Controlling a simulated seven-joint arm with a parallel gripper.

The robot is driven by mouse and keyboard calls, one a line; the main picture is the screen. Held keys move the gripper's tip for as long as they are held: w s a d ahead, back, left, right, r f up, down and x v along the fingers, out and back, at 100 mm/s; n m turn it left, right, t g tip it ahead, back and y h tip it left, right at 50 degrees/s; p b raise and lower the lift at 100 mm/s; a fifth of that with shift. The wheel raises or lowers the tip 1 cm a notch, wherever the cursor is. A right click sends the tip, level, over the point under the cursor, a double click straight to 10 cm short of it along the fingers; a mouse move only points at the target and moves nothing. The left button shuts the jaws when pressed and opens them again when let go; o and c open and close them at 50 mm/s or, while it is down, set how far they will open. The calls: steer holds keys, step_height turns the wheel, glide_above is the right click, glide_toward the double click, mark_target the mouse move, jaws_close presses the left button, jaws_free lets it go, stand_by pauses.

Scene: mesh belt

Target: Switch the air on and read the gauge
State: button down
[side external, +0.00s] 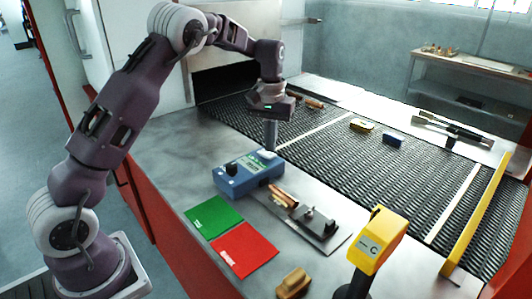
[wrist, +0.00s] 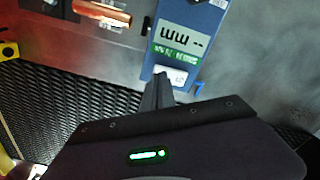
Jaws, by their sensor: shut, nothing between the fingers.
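A blue gauge box (side external: 248,174) stands on the metal table beside the belt, with a dark knob (side external: 231,169) on its near end. In the wrist view its display (wrist: 183,32) appears upside down and shows dashes followed by "mm", no number. A green label strip (wrist: 174,57) lies beside the display; its text is too small to read. A white switch-like part (wrist: 175,74) is at the box end near my gripper. My gripper (side external: 270,149) is shut and empty, pointing down at that end. Its fingertips (wrist: 158,78) overlap the white part's edge; I cannot tell whether they touch.
A green mat (side external: 213,217) and a red mat (side external: 245,249) lie in front of the box. Copper pieces (side external: 284,196) and a metal fixture plate (side external: 318,230) are to its right. A yellow post head marked C (side external: 378,240) stands at the front. The mesh belt (side external: 330,150) runs behind.

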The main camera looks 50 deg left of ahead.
mark_target(271, 155)
steer(key=shift+f, duration=0.75)
stand_by(0.3)
steer(key=shift+r, duration=3.55)
steer(key=s+d+r+m+t, duration=0.1)
steer(key=s+d+r, duration=0.2)
steer(key=s+r, duration=0.35)
steer(key=s+d+r+m+t, duration=0.1)
steer(key=s+d+r+t, duration=0.1)
steer(key=s+d+r, duration=0.4)
steer(key=s+d+f+m+t, duration=0.1)
steer(key=s+f+m, duration=0.1)
steer(key=s, duration=0.8)
steer(key=s+d+f+m+t, duration=0.1)
steer(key=s+d+f+m, duration=0.1)
steer(key=s, duration=0.9)
steer(key=shift+f+t, duration=0.3)
steer(key=shift+f, duration=0.35)
